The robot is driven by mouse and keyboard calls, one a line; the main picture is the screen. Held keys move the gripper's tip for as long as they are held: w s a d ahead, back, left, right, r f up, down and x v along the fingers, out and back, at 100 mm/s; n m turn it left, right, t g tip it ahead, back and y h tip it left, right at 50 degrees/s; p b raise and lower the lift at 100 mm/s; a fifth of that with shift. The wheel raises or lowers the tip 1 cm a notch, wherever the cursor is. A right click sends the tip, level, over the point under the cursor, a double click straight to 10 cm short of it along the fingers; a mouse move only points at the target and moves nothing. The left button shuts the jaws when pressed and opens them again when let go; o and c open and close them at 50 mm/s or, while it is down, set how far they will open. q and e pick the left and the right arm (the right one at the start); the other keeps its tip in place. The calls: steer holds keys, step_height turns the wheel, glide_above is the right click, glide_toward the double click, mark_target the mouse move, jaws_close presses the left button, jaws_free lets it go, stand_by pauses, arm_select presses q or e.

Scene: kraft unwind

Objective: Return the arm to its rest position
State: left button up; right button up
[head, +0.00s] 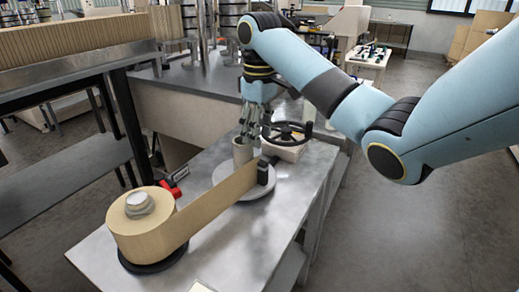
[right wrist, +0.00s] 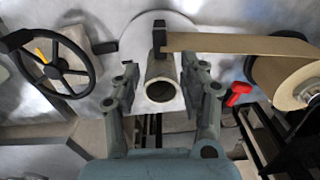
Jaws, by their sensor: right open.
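My right gripper (head: 253,132) points down over the metal table, above a pale hollow core (head: 242,151) that stands on a round grey plate (head: 228,172). In the right wrist view my right gripper (right wrist: 162,92) is open, with one finger on each side of the core (right wrist: 162,80); I cannot tell whether they touch it. A roll of kraft paper (head: 140,226) sits on a dark base at the near left. Its paper strip (head: 215,204) runs to a black clip (head: 264,170) beside the core. My left gripper is not in view.
A black handwheel (head: 287,133) stands over a pale box (head: 288,152) just right of my right gripper. A red part (head: 172,190) sits by the roll, and also shows in the right wrist view (right wrist: 238,93).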

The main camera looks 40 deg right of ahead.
steer(key=shift+r, duration=0.55)
